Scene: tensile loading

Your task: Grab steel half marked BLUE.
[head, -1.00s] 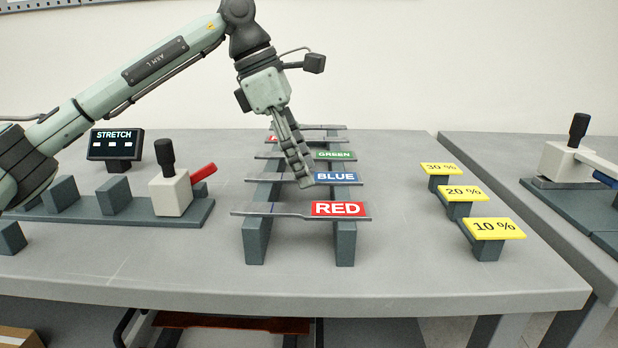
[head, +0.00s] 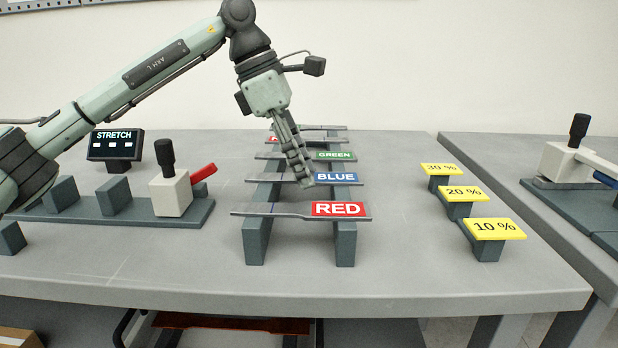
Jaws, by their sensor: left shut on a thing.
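The steel half marked BLUE (head: 338,178) lies across the two dark rails of the rack (head: 256,241), in the second row from the front. Its blue label is at its right end. My left gripper (head: 304,181) comes down from above and is shut on this half just left of the label. The fingers hide part of its middle. The half still looks level with the rails; I cannot tell whether it is lifted off them. My right gripper is not in view.
The half marked RED (head: 338,209) lies in front, and the half marked GREEN (head: 334,155) behind. Yellow 30 %, 20 % and 10 % stands (head: 493,229) are at the right. A STRETCH display (head: 115,145) and a clamp fixture (head: 171,193) stand at the left.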

